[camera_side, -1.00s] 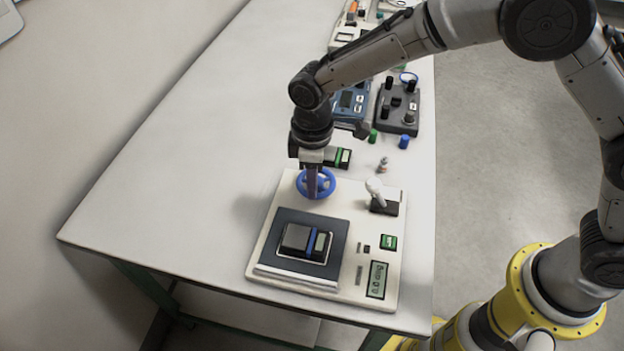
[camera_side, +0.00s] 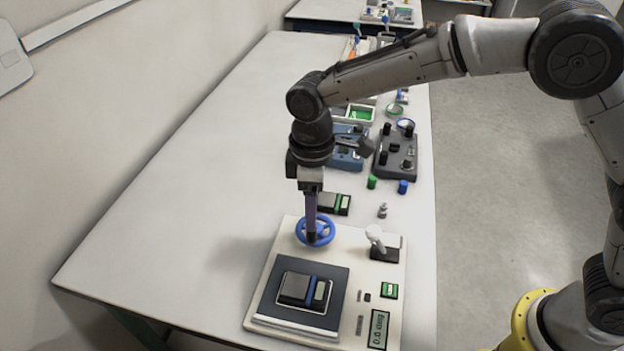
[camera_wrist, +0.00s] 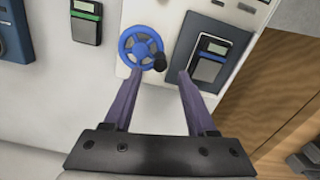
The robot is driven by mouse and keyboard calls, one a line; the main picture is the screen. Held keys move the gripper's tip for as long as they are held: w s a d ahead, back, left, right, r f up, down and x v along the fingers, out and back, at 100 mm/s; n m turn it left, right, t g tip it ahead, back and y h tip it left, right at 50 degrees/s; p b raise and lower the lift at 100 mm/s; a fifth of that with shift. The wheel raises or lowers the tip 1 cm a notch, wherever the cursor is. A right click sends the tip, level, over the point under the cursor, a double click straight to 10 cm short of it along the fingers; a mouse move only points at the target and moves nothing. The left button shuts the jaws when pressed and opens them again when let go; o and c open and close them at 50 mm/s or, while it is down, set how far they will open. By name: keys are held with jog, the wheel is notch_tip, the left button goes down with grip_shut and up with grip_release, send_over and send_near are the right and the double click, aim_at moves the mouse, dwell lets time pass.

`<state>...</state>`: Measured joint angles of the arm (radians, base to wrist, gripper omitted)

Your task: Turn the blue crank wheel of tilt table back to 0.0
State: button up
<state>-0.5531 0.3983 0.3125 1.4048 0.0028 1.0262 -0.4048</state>
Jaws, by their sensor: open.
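The blue crank wheel (camera_side: 328,229) of the tilt table (camera_side: 385,275) lies flat at the device's back left corner. In the wrist view the wheel (camera_wrist: 127,40) has a dark crank knob (camera_wrist: 160,62) on its right lower rim. My gripper (camera_side: 312,232) points down at the wheel. In the wrist view its two purple fingers (camera_wrist: 157,75) are open, with the knob between and just beyond their tips. I cannot tell whether they touch it. The display (camera_side: 379,330) seems to show 0.0, with a unit too small to read surely.
A black block with a blue stripe (camera_side: 297,289) sits on the dark tilt plate (camera_side: 270,303). A white-handled lever (camera_side: 376,236) stands right of the wheel. A green-striped block (camera_side: 334,204) and small green and blue knobs are behind. The table's left side is clear.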

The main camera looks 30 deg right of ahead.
notch_tip(320, 180, up, 7)
jog(key=shift+r, duration=0.2)
dwell(0.4)
